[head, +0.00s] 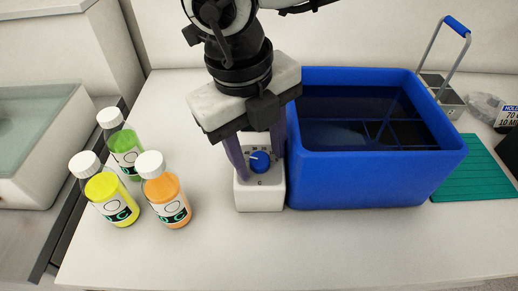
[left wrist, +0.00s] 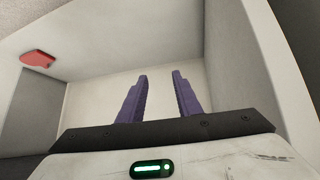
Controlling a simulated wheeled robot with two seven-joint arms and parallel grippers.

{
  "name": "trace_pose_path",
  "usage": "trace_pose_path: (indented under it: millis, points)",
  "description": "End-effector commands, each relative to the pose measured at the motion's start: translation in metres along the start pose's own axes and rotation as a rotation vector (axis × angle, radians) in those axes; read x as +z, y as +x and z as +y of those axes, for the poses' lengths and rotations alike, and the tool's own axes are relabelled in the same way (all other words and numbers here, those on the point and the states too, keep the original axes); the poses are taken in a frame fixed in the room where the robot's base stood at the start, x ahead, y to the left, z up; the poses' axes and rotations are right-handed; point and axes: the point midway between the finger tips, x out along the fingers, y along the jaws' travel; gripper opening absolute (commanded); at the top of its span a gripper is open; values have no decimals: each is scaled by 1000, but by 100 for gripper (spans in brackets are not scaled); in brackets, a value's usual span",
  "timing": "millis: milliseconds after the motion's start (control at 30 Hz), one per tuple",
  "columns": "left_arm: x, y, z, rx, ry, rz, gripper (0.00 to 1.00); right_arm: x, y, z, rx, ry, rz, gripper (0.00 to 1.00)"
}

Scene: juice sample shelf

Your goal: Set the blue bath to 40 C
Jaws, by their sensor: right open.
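The blue bath (head: 375,182) is an open blue tub with dark liquid, right of centre in the head view. A white control box (head: 259,197) with a blue dial (head: 260,167) stands against its left side. A pale pointer shows at the dial's upper left; the scale marks are too small to read. My right gripper (head: 260,158) is open and points down over the box, one finger on each side of the dial. I cannot tell whether they touch it. My left gripper (left wrist: 161,76) is open and empty in the left wrist view, away from the bath.
Yellow (head: 105,193), green (head: 122,146) and orange (head: 166,192) juice bottles with white caps stand left of the box. A wire-handled rack (head: 441,90) and a green mat (head: 473,172) lie right of the bath. The table front is clear. A red object (left wrist: 38,59) shows in the left wrist view.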

Motion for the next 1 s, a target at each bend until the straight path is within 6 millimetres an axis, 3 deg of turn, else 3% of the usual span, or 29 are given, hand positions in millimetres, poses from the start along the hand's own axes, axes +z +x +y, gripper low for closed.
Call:
trace_pose_path:
  millis: [33, 267, 567, 800, 1000]
  points:
    - [-1, 0, 0, 0, 0, 2, 31, 0, 0, 0, 0, 0, 0, 40]
    - [-4, 1, 0, 0, 1, 7, 31, 0, 0, 0, 0, -1, 0, 4]
    - [4, 10, -1, 0, 2, 9, 31, 0, 3, 0, 10, 49, 1, 4]
    - [21, 28, -1, 2, 9, 3, 31, 0, 5, 0, 43, 190, -2, 4]
    - [23, 38, 6, 17, 20, 13, 31, 0, 4, 0, 73, 326, -2, 4]
